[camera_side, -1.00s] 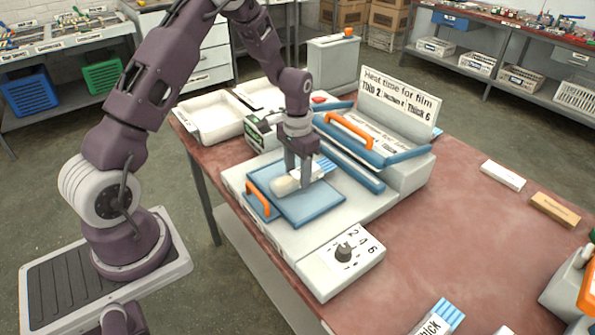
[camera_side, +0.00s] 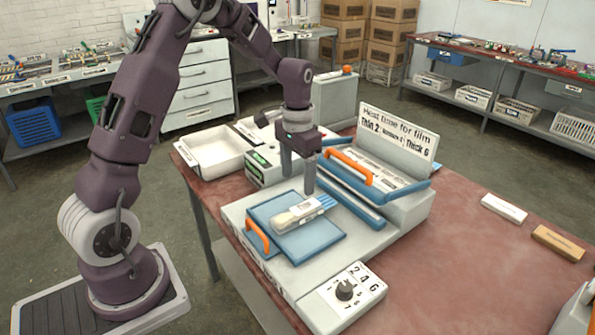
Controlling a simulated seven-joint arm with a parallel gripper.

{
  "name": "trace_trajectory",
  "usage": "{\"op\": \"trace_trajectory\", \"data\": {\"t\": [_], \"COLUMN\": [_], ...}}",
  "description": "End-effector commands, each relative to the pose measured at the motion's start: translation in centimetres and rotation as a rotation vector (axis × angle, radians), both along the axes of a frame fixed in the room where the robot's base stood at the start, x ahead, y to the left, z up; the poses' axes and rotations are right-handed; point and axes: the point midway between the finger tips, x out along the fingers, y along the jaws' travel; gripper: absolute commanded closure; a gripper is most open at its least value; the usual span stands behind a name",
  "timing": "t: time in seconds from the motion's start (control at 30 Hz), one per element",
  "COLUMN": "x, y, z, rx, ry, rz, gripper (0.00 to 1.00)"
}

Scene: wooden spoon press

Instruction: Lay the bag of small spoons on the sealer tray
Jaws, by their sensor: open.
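The bag of small spoons (camera_side: 300,214) lies on the blue sealer tray (camera_side: 318,246). It is a clear bag with pale spoons at its left end and a blue striped part at its right end. The tray has an orange handle (camera_side: 257,236) at its left edge and sits on the white sealer body. My gripper (camera_side: 297,183) is open and empty, with its fingers above and just behind the bag, apart from it.
The sealer's blue-framed lid with an orange handle (camera_side: 348,166) stands raised behind the tray, below a heat-time sign (camera_side: 396,130). A dial box (camera_side: 345,293) is at the front. White bins (camera_side: 215,150) stand at the back left. The table's right side (camera_side: 440,250) is mostly clear.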

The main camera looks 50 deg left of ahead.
Motion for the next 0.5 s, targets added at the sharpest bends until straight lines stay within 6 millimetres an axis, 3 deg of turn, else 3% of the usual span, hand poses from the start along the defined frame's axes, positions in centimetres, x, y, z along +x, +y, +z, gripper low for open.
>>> {"op": "trace_trajectory", "data": {"t": [0.17, 0.27, 0.37, 0.5], "x": [-0.1, -1.5, -5.2, -13.1], "y": [-0.2, -1.8, -4.9, -9.2], "z": [2.4, 5.8, 11.0, 16.2], "rx": [0.002, 0.013, 0.027, 0.032], "ry": [-0.007, -0.051, -0.139, -0.283], "rz": [-0.001, -0.003, -0.006, -0.007], "gripper": [0.30, 0.30, 0.30, 0.30]}}
